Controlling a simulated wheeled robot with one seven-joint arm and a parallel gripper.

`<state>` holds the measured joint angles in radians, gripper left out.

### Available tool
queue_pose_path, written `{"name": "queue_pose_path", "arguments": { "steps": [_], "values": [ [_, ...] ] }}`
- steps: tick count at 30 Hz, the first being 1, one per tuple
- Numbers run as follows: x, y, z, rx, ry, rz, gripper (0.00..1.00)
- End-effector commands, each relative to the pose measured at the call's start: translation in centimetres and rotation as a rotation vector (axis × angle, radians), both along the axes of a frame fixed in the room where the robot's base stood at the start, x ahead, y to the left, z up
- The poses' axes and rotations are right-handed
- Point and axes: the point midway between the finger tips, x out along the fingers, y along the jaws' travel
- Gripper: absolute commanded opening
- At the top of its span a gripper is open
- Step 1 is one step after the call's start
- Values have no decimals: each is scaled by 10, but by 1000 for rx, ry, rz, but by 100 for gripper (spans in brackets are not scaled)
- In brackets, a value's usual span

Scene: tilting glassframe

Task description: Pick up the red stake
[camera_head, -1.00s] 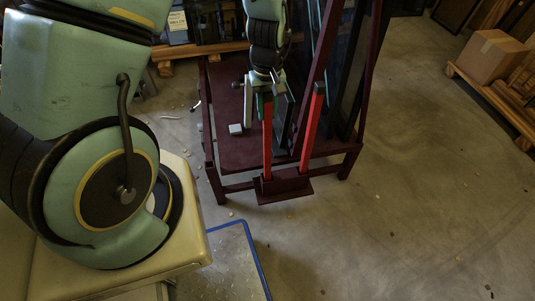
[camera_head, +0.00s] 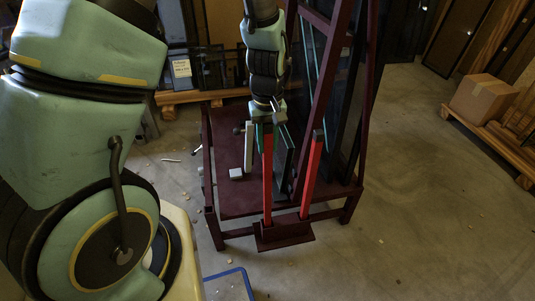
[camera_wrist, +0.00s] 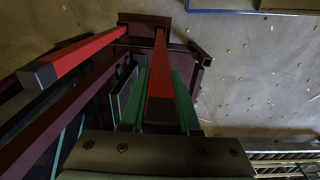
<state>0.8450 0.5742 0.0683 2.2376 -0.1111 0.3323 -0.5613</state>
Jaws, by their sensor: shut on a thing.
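Two red stakes with dark tops stand upright at the front of a dark red tilting glass frame. In the head view, the left red stake (camera_head: 267,178) is at my gripper (camera_head: 267,135); the other red stake (camera_head: 312,172) stands to its right, apart from the gripper. In the wrist view, the held stake (camera_wrist: 161,70) runs between the two green fingers of my gripper (camera_wrist: 160,100), which are shut on its upper part. The other stake (camera_wrist: 75,58) lies to the left there. The held stake's lower end appears at the dark red foot plate (camera_head: 285,232).
The frame (camera_head: 228,200) holds dark glass panes (camera_head: 350,100) close to the right of my gripper. A small grey block (camera_head: 236,174) lies on its base. A cardboard box (camera_head: 484,98) sits on a wooden pallet at right. The floor on the right is clear.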

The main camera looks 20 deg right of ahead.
Motion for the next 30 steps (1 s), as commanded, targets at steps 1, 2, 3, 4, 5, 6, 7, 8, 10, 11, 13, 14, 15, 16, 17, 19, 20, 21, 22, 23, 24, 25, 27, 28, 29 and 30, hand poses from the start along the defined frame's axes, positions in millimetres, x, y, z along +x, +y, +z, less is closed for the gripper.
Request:
{"name": "queue_pose_path", "arguments": {
  "steps": [1, 2, 3, 4, 5, 6, 7, 8, 10, 11, 13, 14, 15, 16, 17, 19, 20, 21, 22, 23, 24, 25, 27, 28, 29, 30],
  "values": [
    [1, -2, 13, -5, -4, -2, 0],
    [1, -2, 20, -5, -4, -1, 0],
    [1, -1, 28, -5, -4, -1, 0],
    [1, -1, 34, -5, -4, 0, 0],
    [1, -1, 40, -5, -4, 0, 0],
    [1, -1, 48, -6, -4, 0, 0],
    [1, -1, 54, -4, -3, 0, 0],
    [1, -2, 60, -6, -4, 0, 0],
    [0, -2, 73, -5, -3, -1, 0],
    [0, -1, 78, -4, -2, -1, 0],
    [0, -1, 90, -3, -3, -1, 0],
    [1, -1, 94, -3, -3, -1, 0],
    [1, -1, 101, -4, -2, -1, 0],
    [1, -1, 105, -3, -3, -1, 0],
    [1, -1, 108, -4, -2, -1, 0],
    [1, -1, 116, -3, -2, 0, 0],
    [0, -1, 118, -3, -2, 0, 0],
    [0, -1, 121, -2, -1, 0, 0],
    [0, -1, 123, -2, 0, 1, 0],
    [0, -1, 124, -2, 0, 1, 0],
    [0, -1, 126, -2, 0, 0, 0],
    [0, -1, 127, -2, -1, 0, 0],
    [0, 0, 128, -2, 0, 0, 0],
    [0, 0, 128, -2, 0, 0, 0],
    [0, 0, 128, -1, 0, 0, 0],
    [0, 0, 128, -1, 0, 0, 0]
  ]
}}
